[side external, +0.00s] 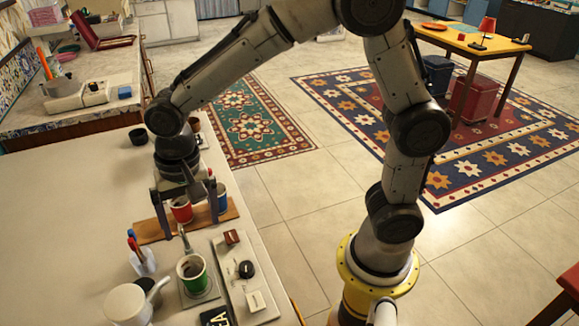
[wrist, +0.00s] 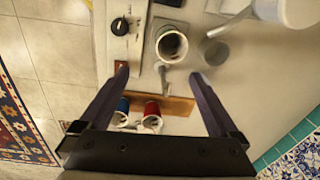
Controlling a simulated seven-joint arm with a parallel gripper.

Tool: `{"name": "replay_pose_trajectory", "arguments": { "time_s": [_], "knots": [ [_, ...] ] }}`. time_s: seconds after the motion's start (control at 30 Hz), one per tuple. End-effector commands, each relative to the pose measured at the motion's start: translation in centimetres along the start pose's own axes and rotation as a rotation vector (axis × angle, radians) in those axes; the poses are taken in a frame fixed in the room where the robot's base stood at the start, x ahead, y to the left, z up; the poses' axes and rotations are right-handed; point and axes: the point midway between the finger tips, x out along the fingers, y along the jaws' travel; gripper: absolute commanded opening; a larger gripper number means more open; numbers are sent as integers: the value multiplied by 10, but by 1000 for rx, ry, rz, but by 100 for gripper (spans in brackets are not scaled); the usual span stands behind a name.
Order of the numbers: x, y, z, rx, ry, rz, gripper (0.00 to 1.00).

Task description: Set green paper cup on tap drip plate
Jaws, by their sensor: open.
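The green paper cup (side external: 192,272) stands upright on the square grey drip plate (side external: 214,293), under the tap (side external: 184,240). In the wrist view the cup (wrist: 172,46) shows from above with a dark inside, and the plate (wrist: 160,22) shows around it. The tap (wrist: 163,78) lies between the cup and the wooden board. My gripper (side external: 190,229) is open and empty, above the board beside the tap. In the wrist view my gripper's fingers (wrist: 160,75) are spread wide, with nothing between the tips but the tap seen below. The cup is apart from the fingers.
A red cup (side external: 181,211) and a blue cup (side external: 222,198) stand on the wooden board (side external: 150,232), below my gripper. A white holder with pens (side external: 143,262) and a white pot (side external: 126,305) are at left. A panel with a black knob (side external: 246,269) is at right.

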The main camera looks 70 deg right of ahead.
Motion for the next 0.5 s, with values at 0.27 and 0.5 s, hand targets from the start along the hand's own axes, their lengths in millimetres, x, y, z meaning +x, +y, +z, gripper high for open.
{"name": "replay_pose_trajectory", "arguments": {
  "time_s": [0.27,0.5],
  "knots": [
    [-87,111,0,-314,173,-139,97],
    [-106,188,29,-567,353,-153,97]
  ]
}}
